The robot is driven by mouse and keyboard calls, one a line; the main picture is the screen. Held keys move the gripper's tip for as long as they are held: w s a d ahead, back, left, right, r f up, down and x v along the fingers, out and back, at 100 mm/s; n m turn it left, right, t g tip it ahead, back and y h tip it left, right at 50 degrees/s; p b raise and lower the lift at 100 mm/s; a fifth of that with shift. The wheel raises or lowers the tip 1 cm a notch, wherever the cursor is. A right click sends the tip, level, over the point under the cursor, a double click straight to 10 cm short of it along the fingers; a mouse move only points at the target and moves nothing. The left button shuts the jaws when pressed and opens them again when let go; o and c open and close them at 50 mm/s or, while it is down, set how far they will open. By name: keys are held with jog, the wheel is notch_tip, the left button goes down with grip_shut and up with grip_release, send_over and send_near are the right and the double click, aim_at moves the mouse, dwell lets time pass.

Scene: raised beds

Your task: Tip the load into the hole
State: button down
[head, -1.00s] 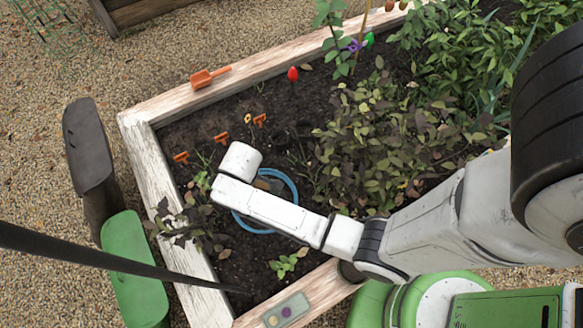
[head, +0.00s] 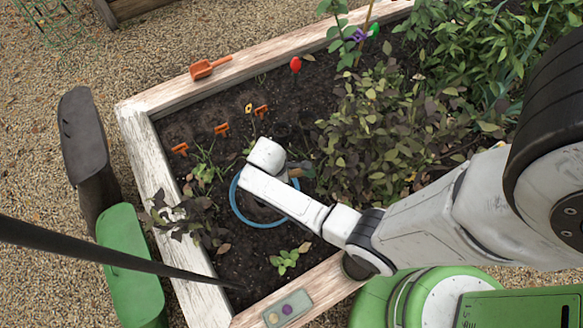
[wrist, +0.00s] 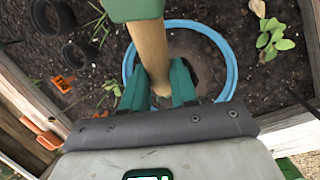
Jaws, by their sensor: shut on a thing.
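My gripper (wrist: 156,88) has its green fingers closed on a wooden handle (wrist: 149,50) in the wrist view. The handle ends in a green part (wrist: 130,8) at the top edge of that view. The tool's working end and any load on it cannot be made out. A blue ring (wrist: 230,75) lies on the soil behind the handle, around a brownish hollow (wrist: 200,55) that looks like the hole. In the head view the blue ring (head: 236,205) is partly covered by my arm. My wrist is above the ring's upper right part, and my fingers are mostly hidden there.
The wooden bed frame (head: 140,165) surrounds dark soil. Orange markers (head: 221,129) stand up-left of the ring. Bushy plants (head: 365,130) crowd the right.

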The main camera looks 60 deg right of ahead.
jog(key=w+g+b, duration=0.1)
jog(key=w+a+g+h+b, duration=0.1)
jog(key=w+g+b, duration=0.1)
jog(key=shift+a+r+h+b, duration=0.15)
jog(key=shift+r+h+b, duration=0.15)
jog(key=shift+h, duration=0.1)
jog(key=w+g+b, duration=0.1)
jog(key=w+a+g+h+b, duration=0.1)
jog(key=b, duration=0.1)
jog(key=w+g+b, duration=0.1)
jog(key=shift+a+r+n, duration=0.25)
jog(key=shift+a+n, duration=0.05)
jog(key=b, duration=0.1)
jog(key=w+g+h+b, duration=0.1)
jog(key=shift+w+a+r+b, duration=0.2)
jog(key=shift+a+r+b, duration=0.1)
jog(key=shift+a+r, duration=0.1)
